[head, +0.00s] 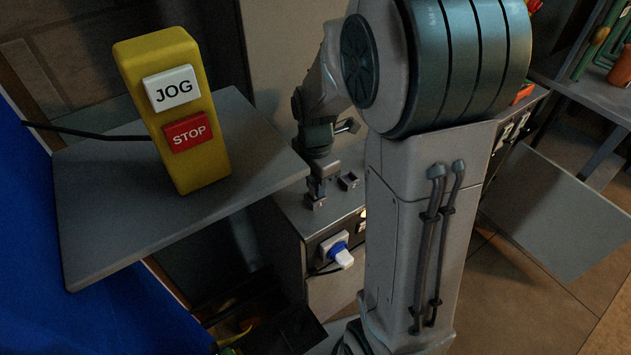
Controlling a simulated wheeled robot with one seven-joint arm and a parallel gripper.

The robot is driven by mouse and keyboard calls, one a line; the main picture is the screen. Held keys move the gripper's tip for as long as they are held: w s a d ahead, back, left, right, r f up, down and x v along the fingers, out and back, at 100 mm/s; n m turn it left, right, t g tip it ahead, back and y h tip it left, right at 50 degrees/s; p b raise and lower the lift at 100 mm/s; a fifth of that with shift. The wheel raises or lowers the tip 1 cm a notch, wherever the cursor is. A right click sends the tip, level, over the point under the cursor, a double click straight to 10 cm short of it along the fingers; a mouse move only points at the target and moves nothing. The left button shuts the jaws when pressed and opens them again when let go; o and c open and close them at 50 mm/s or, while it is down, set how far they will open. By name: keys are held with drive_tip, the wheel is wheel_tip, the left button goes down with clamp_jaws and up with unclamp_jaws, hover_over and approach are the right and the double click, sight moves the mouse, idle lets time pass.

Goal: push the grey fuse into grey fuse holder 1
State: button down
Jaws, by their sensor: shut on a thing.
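My gripper (317,183) points down over the grey top of a small cabinet, in the middle of the head view. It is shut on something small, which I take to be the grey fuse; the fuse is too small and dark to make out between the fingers. A small grey holder (315,203) stands on the cabinet top directly under the fingertips. A second small grey holder (348,181) stands to the right and is apart from the gripper. I cannot read which is holder 1, nor tell how deep the fuse sits.
The cabinet (337,208) has a blue-and-white switch (341,254) on its front. A grey shelf (110,215) at the left carries a yellow JOG/STOP box (190,155) with a black cable. Another grey panel (560,210) juts out at the right.

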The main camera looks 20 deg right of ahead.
drive_tip(key=shift+f+b, duration=0.5)
drive_tip(key=shift+f, duration=0.1)
drive_tip(key=c, duration=1.2)
unclamp_jaws()
drive_tip(key=shift+o, duration=0.2)
wheel_tip(320, 180, up, 14)
drive_tip(key=p, duration=0.1)
